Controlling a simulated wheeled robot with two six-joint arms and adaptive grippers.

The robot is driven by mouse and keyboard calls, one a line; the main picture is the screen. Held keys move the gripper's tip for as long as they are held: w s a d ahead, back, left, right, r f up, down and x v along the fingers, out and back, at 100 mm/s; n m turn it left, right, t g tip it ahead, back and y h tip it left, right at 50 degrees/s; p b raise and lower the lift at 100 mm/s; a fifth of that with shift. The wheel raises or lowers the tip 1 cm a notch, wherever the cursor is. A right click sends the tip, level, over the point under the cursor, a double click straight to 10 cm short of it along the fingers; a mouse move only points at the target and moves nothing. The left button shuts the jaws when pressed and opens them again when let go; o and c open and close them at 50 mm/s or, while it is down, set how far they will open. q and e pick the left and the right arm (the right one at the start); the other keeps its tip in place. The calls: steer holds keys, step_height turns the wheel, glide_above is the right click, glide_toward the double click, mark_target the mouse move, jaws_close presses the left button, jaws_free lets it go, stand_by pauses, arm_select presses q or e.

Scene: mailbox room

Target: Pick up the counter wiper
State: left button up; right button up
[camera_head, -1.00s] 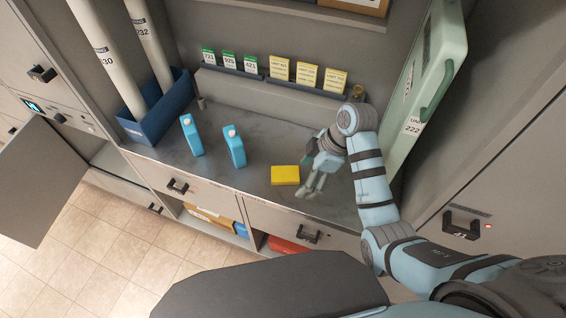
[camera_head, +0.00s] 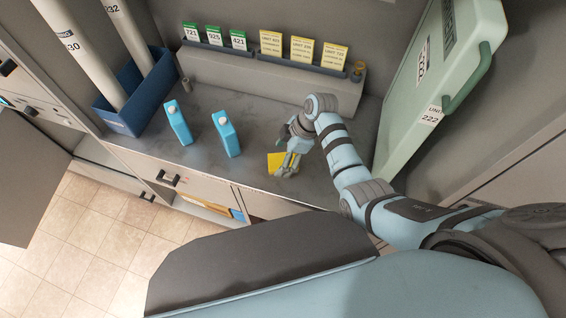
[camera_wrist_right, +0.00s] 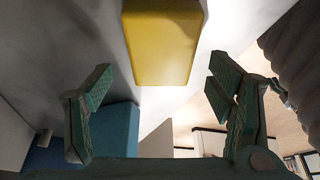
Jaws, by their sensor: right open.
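The counter wiper looks to be the flat yellow block (camera_head: 274,160) lying on the grey counter. My right gripper (camera_head: 288,168) is over its right part and hides some of it in the head view. In the right wrist view the yellow block (camera_wrist_right: 163,42) is ahead of the open fingers, between their lines and beyond the tips. The right gripper (camera_wrist_right: 158,85) has its fingers spread wide with nothing between them. I cannot tell from these views whether a finger touches the block. My left gripper is not in view.
A blue bin (camera_head: 125,118) with tubes is at the far left. A green case (camera_head: 425,90) stands at the right. Yellow and green cards (camera_head: 271,43) line the back ledge.

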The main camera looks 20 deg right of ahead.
steer(key=shift+x, duration=1.15)
steer(key=shift+s+r, duration=0.15)
steer(key=shift+s, duration=0.05)
steer(key=shift+c, duration=0.2)
steer(key=c, duration=1.3)
steer(key=shift+r, duration=0.1)
